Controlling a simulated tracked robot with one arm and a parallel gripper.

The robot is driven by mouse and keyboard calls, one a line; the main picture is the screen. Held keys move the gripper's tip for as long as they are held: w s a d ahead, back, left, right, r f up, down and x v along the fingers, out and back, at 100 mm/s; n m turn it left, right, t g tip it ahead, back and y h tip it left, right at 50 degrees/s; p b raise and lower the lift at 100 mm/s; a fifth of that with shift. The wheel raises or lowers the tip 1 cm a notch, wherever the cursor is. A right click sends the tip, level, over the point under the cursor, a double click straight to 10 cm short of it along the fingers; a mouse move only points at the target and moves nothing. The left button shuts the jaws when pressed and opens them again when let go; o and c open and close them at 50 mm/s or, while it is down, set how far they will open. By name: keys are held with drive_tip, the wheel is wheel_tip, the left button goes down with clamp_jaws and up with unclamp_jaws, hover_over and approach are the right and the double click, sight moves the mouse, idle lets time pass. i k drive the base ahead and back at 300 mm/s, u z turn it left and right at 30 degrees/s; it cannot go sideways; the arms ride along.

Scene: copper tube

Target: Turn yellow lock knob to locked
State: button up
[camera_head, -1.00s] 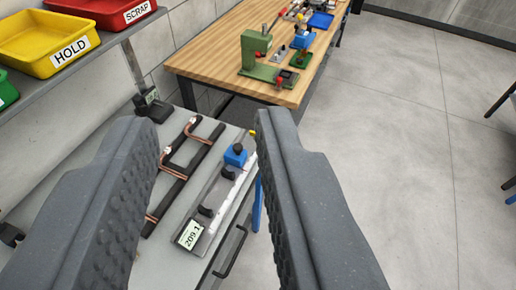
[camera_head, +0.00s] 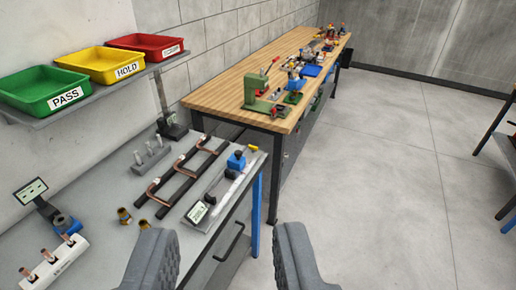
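A small yellow knob (camera_head: 253,148) shows at the far end of a grey measuring fixture (camera_head: 226,181) on the grey bench; I take it to be the lock knob. Its setting is too small to tell. The fixture carries a blue block (camera_head: 236,161) with a dark knob and, at its near end, a readout (camera_head: 197,212) whose digits are not clear. My gripper (camera_head: 225,245) is open and empty, its two dark ribbed fingers wide apart at the bottom of the picture. It is nearer to me than the fixture and touches nothing visible.
Black and copper tube work (camera_head: 179,178) lies left of the fixture. Several brass fittings (camera_head: 125,216) and a post stand (camera_head: 172,128) are also on the bench. Green (camera_head: 45,91), yellow and red trays sit on a shelf above. A wooden bench (camera_head: 230,95) stands behind.

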sight(254, 148)
drive_tip(key=z, duration=0.35)
drive_tip(key=i, duration=2.2)
drive_tip(key=u, duration=0.5)
